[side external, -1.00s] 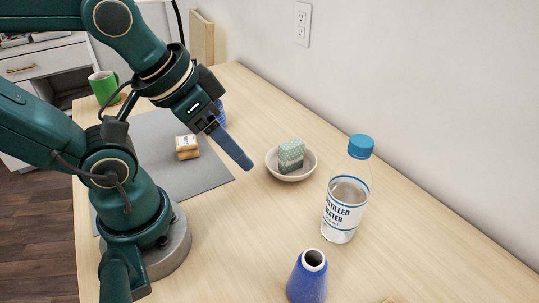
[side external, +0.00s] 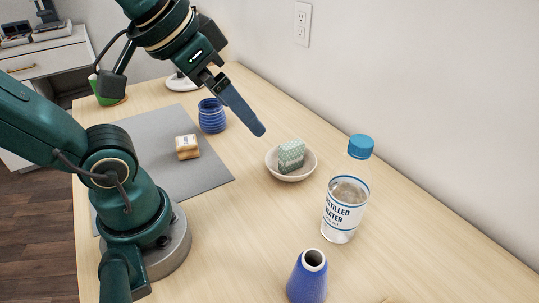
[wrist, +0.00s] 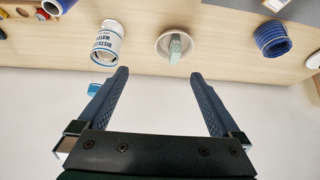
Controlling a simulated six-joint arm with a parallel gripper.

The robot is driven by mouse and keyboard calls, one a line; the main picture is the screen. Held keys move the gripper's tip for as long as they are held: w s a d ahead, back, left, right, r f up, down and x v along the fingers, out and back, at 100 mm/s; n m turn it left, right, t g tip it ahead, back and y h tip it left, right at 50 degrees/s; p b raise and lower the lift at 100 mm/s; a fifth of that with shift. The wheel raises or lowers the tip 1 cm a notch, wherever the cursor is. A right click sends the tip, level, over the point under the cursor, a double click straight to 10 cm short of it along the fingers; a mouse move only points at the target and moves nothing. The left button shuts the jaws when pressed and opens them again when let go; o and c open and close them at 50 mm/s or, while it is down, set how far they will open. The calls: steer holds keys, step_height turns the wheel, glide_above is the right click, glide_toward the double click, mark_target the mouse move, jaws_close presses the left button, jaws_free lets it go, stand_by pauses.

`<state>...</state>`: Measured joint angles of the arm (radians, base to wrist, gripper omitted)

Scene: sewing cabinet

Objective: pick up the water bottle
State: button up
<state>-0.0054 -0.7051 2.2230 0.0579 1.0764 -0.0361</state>
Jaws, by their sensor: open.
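The water bottle (side external: 345,198) is clear with a blue cap and a white label, and stands upright on the table at the right of the side view.
A bowl (side external: 272,168) holding a green patterned box (side external: 291,155) sits between my gripper and the bottle. A blue vase (side external: 308,279) stands in front of the bottle. A blue ribbed cup (side external: 212,116) and a small block (side external: 187,147) are to the left. A wall (side external: 430,100) runs behind.

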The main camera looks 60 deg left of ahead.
steer(key=w+a+r+m+t, duration=0.2)
steer(key=w+r+t, duration=0.3)
steer(key=w, duration=0.4)
steer(key=w+a+r+m+t, duration=0.1)
steer(key=w+r+t, duration=0.3)
steer(key=w, duration=0.5)
steer(key=d+f+m+g+h, duration=0.3)
steer(key=d+f+m+h, duration=0.1)
steer(key=d+m+h, duration=0.5)
steer(key=s+d+f+g+h, duration=0.1)
steer(key=s+f+g, duration=0.1)
steer(key=s+d+f+m+g+h, duration=0.1)
steer(key=s+d+f+g, duration=0.1)
steer(key=s+d+f+g+h, duration=0.1)
steer(key=s+f+g+h, duration=0.1)
steer(key=g, duration=0.1)
steer(key=shift+d+m, duration=0.15)
steer(key=shift+m, duration=0.15)
glide_toward(365, 196)
steer(key=w+d+f, duration=0.2)
steer(key=w+d, duration=0.1)
steer(key=shift+d+f, duration=0.2)
steer(key=shift+f, duration=0.2)
steer(key=shift+w+d+f, duration=0.1)
steer(key=shift+d+f, duration=0.15)
steer(key=shift+f, duration=0.1)
steer(key=shift+x, duration=2.25)
